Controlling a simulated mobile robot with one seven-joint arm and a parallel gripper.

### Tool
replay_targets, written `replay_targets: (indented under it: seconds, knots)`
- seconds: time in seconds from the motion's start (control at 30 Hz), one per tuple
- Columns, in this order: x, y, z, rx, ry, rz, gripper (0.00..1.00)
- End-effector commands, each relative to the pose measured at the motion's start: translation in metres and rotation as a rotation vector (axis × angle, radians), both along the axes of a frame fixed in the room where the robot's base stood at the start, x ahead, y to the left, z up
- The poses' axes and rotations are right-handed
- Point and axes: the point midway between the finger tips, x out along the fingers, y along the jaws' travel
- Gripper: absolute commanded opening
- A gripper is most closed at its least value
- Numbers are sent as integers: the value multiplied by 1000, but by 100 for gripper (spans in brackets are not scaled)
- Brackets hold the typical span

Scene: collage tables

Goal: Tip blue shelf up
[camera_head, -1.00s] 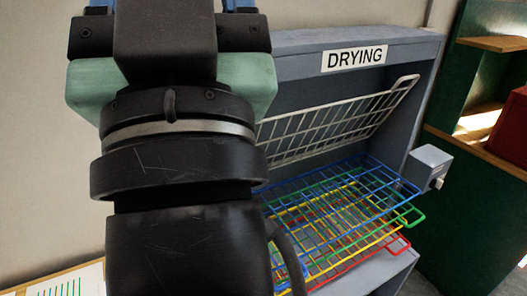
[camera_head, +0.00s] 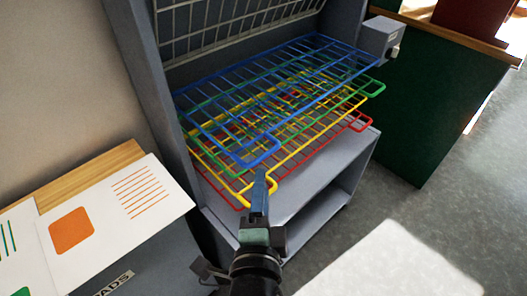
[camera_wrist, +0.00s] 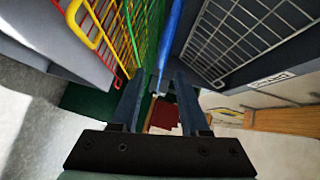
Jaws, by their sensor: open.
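The blue shelf (camera_head: 275,88) is a wire rack lying roughly level, the top one of the coloured shelves in the grey drying unit. Its loop handle sticks out at the front. My gripper (camera_head: 260,178) is at that handle, reaching in from the front. In the wrist view a blue rod (camera_wrist: 168,45) of the shelf runs between or just beyond the open fingers (camera_wrist: 160,100). Whether the fingers touch it I cannot tell.
Green (camera_head: 376,90), yellow (camera_head: 272,190) and red (camera_head: 362,124) wire shelves lie close below the blue one. A white wire shelf (camera_head: 235,22) is tipped up above. A grey box (camera_head: 378,38) sits at the unit's right side. Printed sheets (camera_head: 115,215) lie at left.

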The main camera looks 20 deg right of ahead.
Motion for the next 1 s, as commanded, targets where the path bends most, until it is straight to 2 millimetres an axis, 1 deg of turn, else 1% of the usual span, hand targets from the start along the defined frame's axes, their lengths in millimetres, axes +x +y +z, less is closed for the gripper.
replay_targets:
  seconds: [0.17, 0.5, 0.63, 0.8, 1.0]
  knots:
    - [17, -8, -1, 0, -1, -1, 45]
    - [74, -36, -10, 1, -2, -1, 45]
    - [93, -45, -13, 1, -3, -1, 45]
    - [108, -52, -17, -1, -1, -1, 45]
    - [114, -55, -18, 0, -1, 0, 45]
